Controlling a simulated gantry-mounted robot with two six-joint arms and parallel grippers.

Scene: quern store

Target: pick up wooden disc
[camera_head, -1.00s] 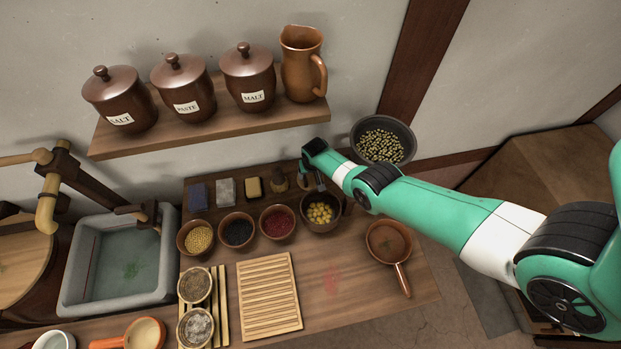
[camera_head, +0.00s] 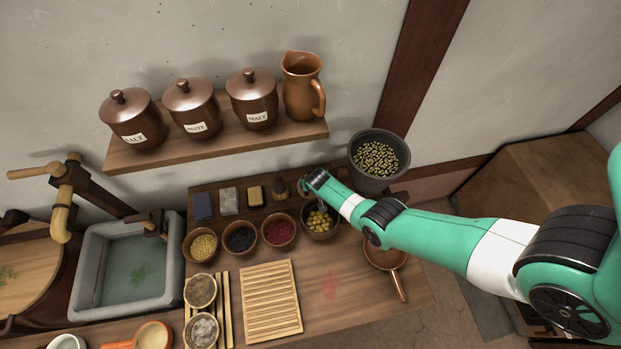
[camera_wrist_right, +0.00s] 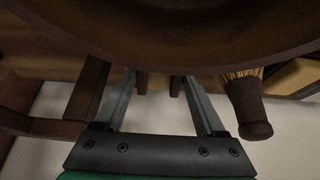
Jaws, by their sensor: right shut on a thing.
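A large round brown wooden surface, which I take to be the wooden disc (camera_wrist_right: 165,40), fills the top of the right wrist view, very close to the camera. My right gripper (camera_wrist_right: 158,76) has its two grey fingers reaching to the lower edge of this surface, and the jaws are shut on it. The contact itself is hidden. In the head view my right gripper is at the back of the counter, just above the bowl of yellow balls (camera_head: 320,222). Its wrist and arm cover most of the disc there. My left gripper is out of view.
A brush (camera_wrist_right: 246,105) stands close beside the gripper. Bowls of red (camera_head: 278,231), black and yellow grains are to the left. A dark pot (camera_head: 378,160) stands behind the arm. A copper pan (camera_head: 392,262) lies partly under it. A slatted board (camera_head: 270,300) lies in front.

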